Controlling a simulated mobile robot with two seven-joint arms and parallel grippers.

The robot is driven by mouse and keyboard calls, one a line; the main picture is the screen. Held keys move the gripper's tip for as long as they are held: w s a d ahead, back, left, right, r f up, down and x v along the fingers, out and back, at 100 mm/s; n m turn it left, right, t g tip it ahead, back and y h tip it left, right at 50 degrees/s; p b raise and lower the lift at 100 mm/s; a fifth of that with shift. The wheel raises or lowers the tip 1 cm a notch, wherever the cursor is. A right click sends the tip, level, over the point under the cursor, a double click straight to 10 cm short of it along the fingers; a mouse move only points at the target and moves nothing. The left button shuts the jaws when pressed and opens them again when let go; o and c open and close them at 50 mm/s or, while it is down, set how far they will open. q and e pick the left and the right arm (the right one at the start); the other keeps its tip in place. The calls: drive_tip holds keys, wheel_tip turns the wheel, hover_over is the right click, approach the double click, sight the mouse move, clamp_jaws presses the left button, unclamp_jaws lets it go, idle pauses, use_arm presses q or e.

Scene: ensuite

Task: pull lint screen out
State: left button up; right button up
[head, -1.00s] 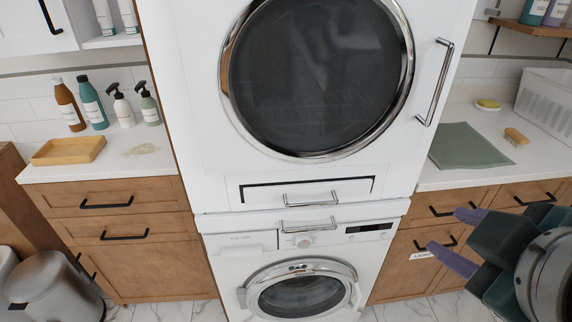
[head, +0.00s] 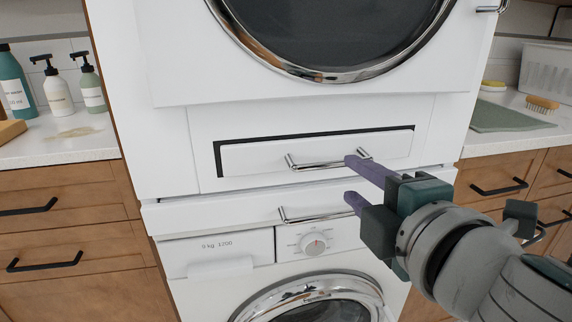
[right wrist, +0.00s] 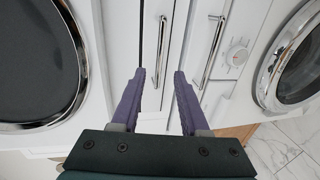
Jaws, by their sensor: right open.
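The lint screen (head: 260,158) is a white panel with a dark gap along its top and left edge, set below the dryer door. Its chrome bar handle (head: 305,165) runs level across it; in the right wrist view the handle (right wrist: 161,50) stands lengthwise, between the two fingers as pictured. My right gripper (head: 350,179) is open and empty, its purple fingers one above the other at the right end of this handle. The upper fingertip overlaps the handle in the head view; I cannot tell whether they touch. My left gripper is not in view.
A second chrome handle (head: 310,216) sits on the white ledge just below. The dryer door (head: 340,40) is above and the washer door (head: 310,300) below, both closed. Counters with bottles (head: 58,92) and a green mat (head: 505,116) flank the machines.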

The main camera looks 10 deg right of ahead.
sight(334, 166)
drive_tip(key=b+x, duration=0.1)
drive_tip(key=x, duration=0.7)
drive_tip(key=shift+w+b, duration=0.25)
drive_tip(key=shift+b, duration=0.1)
clamp_jaws()
idle(1.0)
